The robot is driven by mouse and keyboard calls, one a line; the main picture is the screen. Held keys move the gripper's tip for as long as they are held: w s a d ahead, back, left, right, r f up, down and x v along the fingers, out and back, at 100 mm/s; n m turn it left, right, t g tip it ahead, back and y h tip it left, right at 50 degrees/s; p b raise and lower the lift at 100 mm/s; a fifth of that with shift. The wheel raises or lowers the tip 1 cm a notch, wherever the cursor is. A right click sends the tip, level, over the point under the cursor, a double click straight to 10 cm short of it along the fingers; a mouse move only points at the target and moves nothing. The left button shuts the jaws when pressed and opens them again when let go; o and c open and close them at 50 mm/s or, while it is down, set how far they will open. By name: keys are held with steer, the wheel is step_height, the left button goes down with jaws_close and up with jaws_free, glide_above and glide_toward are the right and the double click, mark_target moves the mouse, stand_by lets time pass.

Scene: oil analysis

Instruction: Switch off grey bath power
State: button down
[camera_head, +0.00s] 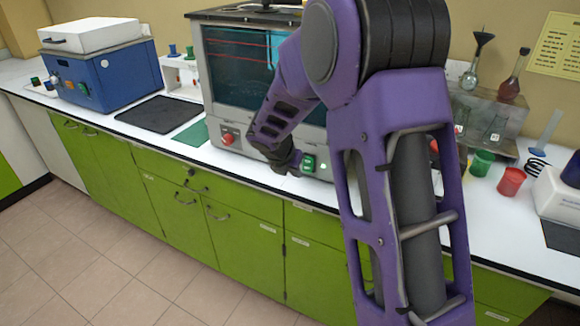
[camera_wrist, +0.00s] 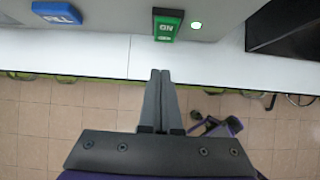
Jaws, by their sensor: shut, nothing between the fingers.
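The grey bath (camera_head: 210,100) stands on the white counter, with a dark glass front and red level lines inside. Its green power switch (camera_head: 309,163) is low on the front, and a small lit indicator (camera_head: 323,168) is beside it. In the wrist view the green switch (camera_wrist: 167,25) shows ON lettering, and the round indicator (camera_wrist: 196,25) glows pale green. My gripper (camera_head: 292,161) is at the lower front of the bath, just left of the switch. Its two fingers (camera_wrist: 160,73) are together and empty, pointing toward the switch with a visible gap in the wrist view. My arm hides the bath's right part.
A red knob (camera_head: 228,138) is on the bath's lower left front. A blue bath (camera_head: 100,75) and black mat (camera_head: 160,112) are to the left. A red beaker (camera_head: 511,181) and green beaker (camera_head: 482,162) stand right. A blue part (camera_wrist: 57,12) shows in the wrist view.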

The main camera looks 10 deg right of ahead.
mark_target(306, 166)
steer(key=shift+w+d+f, duration=0.25)
steer(key=shift+w+d, duration=0.2)
steer(key=shift+w, duration=0.15)
steer(key=shift+w+d+f, duration=0.2)
steer(key=shift+w+d, duration=0.2)
steer(key=shift+w, duration=0.2)
steer(key=shift+w+d+f, duration=0.25)
steer(key=shift+w+d, duration=0.2)
steer(key=shift+w, duration=0.15)
steer(key=f+b, duration=0.1)
steer(key=b, duration=0.1)
steer(key=shift+w+b, duration=0.15)
steer(key=shift+b, duration=0.2)
steer(key=shift+d+r+t, duration=0.15)
steer(key=shift+r+t, duration=0.15)
steer(key=shift+r, duration=0.05)
steer(key=shift+r+p, duration=0.2)
steer(key=shift+p, duration=0.1)
steer(key=shift+r+p, duration=0.7)
